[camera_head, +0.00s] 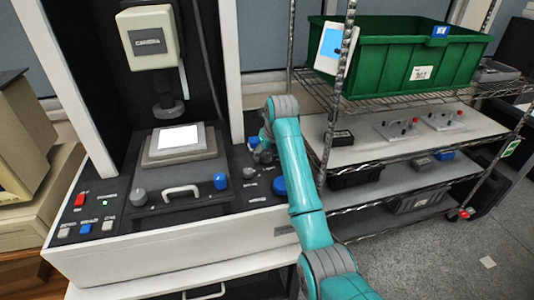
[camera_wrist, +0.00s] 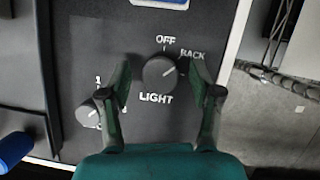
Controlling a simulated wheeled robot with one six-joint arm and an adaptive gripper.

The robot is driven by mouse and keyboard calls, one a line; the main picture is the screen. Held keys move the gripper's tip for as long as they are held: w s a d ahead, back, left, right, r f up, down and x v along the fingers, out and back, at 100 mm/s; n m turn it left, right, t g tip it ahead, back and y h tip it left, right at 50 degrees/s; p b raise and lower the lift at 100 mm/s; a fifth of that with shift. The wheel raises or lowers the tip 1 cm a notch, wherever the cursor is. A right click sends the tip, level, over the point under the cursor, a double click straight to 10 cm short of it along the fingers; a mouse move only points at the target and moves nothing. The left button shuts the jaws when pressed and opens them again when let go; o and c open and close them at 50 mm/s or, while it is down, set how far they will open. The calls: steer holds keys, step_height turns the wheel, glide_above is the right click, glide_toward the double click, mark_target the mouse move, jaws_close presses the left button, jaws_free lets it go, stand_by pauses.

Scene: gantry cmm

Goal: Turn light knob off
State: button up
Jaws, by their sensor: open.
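The light knob (camera_wrist: 159,72) is a round dark grey knob on the black panel in the wrist view. "LIGHT" is printed below it, "OFF" above it and "BACK" to its upper right. Its pale pointer line points right and slightly up, toward "BACK" rather than "OFF". My gripper (camera_wrist: 161,68) is open, with one finger on each side of the knob and small gaps visible. In the head view my gripper (camera_head: 262,149) is over the right part of the machine's panel, and I cannot clearly pick out the light knob there.
Another knob (camera_wrist: 88,112) sits close to my left finger in the wrist view. A blue knob (camera_head: 220,181), a big blue button (camera_head: 279,186) and a white handle (camera_head: 181,190) stand on the panel. A wire shelf with a green bin (camera_head: 405,62) stands close on the right.

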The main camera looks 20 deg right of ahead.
steer(key=c, duration=1.1)
steer(key=shift+c, duration=0.2)
steer(key=shift+n, duration=0.3)
steer(key=n+y, duration=0.1)
steer(key=n, duration=0.2)
steer(key=shift+d+y, duration=0.1)
steer(key=shift+y, duration=0.2)
steer(key=shift+n+g+y, duration=0.35)
steer(key=shift+n+g, duration=0.1)
steer(key=shift+n, duration=0.9)
steer(key=shift+n+g+y, duration=0.35)
steer(key=shift+n+g, duration=0.1)
steer(key=shift+n, duration=0.9)
